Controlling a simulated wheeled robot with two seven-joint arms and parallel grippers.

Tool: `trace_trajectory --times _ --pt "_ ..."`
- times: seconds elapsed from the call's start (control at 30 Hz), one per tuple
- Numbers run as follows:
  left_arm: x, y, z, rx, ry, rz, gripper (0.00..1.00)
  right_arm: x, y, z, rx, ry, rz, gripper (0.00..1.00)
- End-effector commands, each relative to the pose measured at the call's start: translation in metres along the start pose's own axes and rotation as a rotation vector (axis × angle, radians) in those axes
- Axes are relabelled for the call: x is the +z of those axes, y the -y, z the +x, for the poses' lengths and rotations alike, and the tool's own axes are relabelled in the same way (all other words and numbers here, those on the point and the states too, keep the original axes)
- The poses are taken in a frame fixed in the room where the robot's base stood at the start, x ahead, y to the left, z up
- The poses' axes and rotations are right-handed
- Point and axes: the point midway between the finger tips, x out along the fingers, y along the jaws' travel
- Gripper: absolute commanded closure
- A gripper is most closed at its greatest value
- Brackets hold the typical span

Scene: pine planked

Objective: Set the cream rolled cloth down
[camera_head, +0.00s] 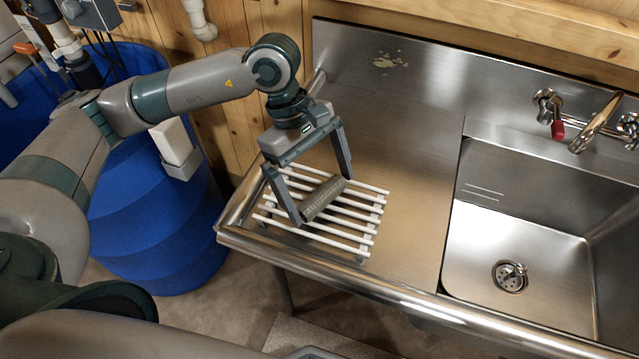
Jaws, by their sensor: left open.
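The rolled cloth (325,197) looks grey-beige here rather than bright cream. It lies slantwise across the slats of a white rack (352,244) on the steel counter. My left gripper (322,201) is above the rack with its jaws spread wide, one finger near each end of the roll. The fingers reach down to about the level of the cloth; I cannot tell whether either one touches it. My right gripper is not in view.
A steel sink basin (520,258) with a drain and taps (590,125) is at the right. Bare counter (400,150) lies between rack and sink. A blue barrel (150,235) stands left of the counter. The counter's raised front edge (330,262) runs close to the rack.

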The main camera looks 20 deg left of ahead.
Motion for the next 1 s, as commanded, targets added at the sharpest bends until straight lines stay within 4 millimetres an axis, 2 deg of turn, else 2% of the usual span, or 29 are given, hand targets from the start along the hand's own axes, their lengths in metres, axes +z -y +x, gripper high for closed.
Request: trace_trajectory --times 0.13,0.2,0.27,0.4,0.57,0.8,1.0 --pt "0.001 0.0 -0.003 0.0 0.0 0.0 0.0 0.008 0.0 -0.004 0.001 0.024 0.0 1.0" --pt "0.0 -0.001 -0.01 0.003 -0.001 0.0 0.0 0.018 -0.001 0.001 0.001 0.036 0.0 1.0" --pt "0.0 -0.001 -0.018 0.004 0.0 0.001 0.0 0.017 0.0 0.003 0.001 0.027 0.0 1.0" --pt "-0.001 -0.001 -0.042 0.005 -0.001 0.001 0.0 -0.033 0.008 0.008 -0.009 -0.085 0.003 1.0" --pt "-0.001 -0.001 -0.073 0.005 -0.001 0.0 0.0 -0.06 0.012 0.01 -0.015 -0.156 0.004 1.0" --pt "0.0 -0.001 -0.109 0.002 -0.001 -0.001 0.0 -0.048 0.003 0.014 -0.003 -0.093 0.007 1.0" --pt "0.0 0.0 -0.121 0.001 0.001 0.0 0.0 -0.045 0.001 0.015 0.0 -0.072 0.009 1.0"
